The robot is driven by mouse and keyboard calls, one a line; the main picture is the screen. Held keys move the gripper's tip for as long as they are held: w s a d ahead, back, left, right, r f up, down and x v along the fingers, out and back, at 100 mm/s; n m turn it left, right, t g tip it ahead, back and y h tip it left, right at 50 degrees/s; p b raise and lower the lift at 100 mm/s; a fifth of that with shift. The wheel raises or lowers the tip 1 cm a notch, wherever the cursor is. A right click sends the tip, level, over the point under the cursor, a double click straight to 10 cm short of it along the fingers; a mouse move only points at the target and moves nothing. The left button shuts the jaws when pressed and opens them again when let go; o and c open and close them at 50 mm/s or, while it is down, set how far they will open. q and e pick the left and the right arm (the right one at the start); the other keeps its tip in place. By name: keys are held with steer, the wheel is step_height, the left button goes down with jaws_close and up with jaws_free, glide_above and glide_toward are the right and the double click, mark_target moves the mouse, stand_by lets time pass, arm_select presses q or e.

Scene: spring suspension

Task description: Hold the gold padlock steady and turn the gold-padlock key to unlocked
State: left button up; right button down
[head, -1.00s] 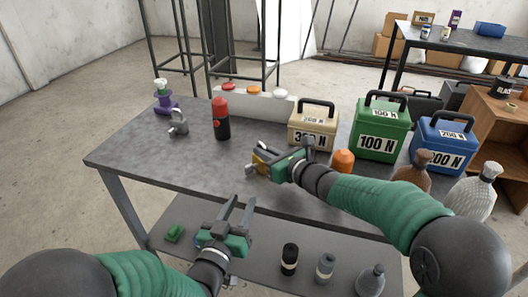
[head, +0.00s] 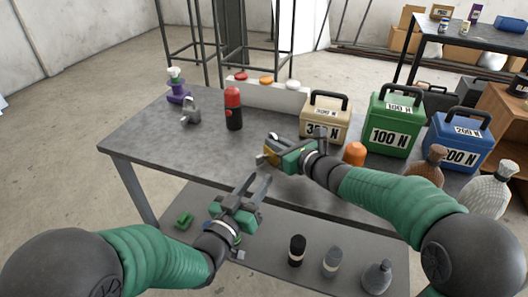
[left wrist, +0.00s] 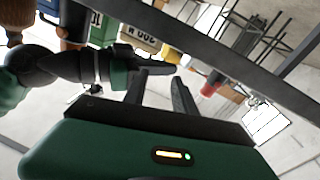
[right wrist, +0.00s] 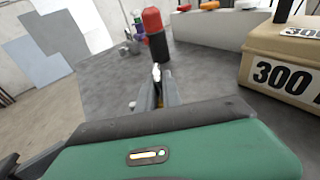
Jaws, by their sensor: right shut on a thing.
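The gold padlock (head: 271,153) is held in my right gripper (head: 273,148) above the table, near its front edge. My right gripper is shut on it, and the fingers hide most of its body. In the right wrist view, a silver part like a shackle (right wrist: 157,72) shows between the fingers. I cannot make out the key. My left gripper (head: 254,188) is open and empty in front of the table's front edge, below and left of the right gripper. Its spread fingers also show in the left wrist view (left wrist: 160,92).
On the table (head: 160,150) stand a grey padlock (head: 190,112), a red-and-black bottle (head: 233,110), a tan 300 N case (head: 325,118), a green 100 N case (head: 393,125) and an orange object (head: 354,154). A lower shelf holds several bottles.

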arm_select(q)
steer(key=w+r+m+h, duration=0.1)
steer(key=r+m+g+h, duration=0.1)
steer(key=r+h, duration=0.1)
steer(key=w+r+m+g+h, duration=0.1)
steer(key=shift+w+d+r, duration=0.1)
steer(key=shift+w+r, duration=0.1)
steer(key=shift+w, duration=0.1)
steer(key=a+m+g+h, duration=0.1)
steer(key=m+g, duration=0.1)
steer(key=m+g+y, duration=0.2)
steer(key=m+g, duration=0.1)
steer(key=g, duration=0.1)
glide_toward(255, 168)
step_height(255, 168, up, 4)
steer(key=a, duration=0.1)
steer(key=shift+g, duration=0.3)
steer(key=x, duration=1.1)
steer(key=shift+d, duration=0.15)
steer(key=shift+s, duration=0.1)
jaws_close()
